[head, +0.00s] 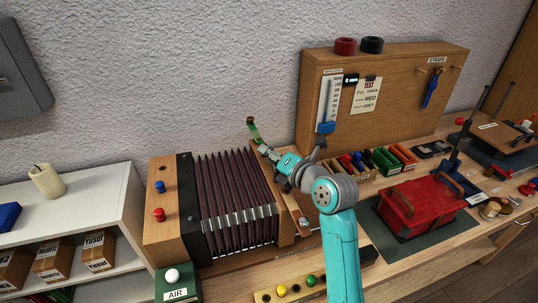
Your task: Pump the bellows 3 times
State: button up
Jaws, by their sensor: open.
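The bellows (235,200) have dark maroon pleats between two wooden end boards and stand on the bench left of my arm. The pleats look spread apart. The left board carries a blue knob (160,186) and a red knob (159,214). My arm hides part of the bench right of the bellows.
A green box (177,281) labelled AIR with a white knob stands at the bellows' front left. A wooden panel (405,95) with a gauge stands behind. A red toolbox (410,210) is at right. A strip with coloured knobs (290,289) lies in front.

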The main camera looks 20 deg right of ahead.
jog(key=shift+w+a, duration=0.15)
jog(key=shift+w, duration=0.15)
grip_shut()
jog(key=shift+f, duration=0.1)
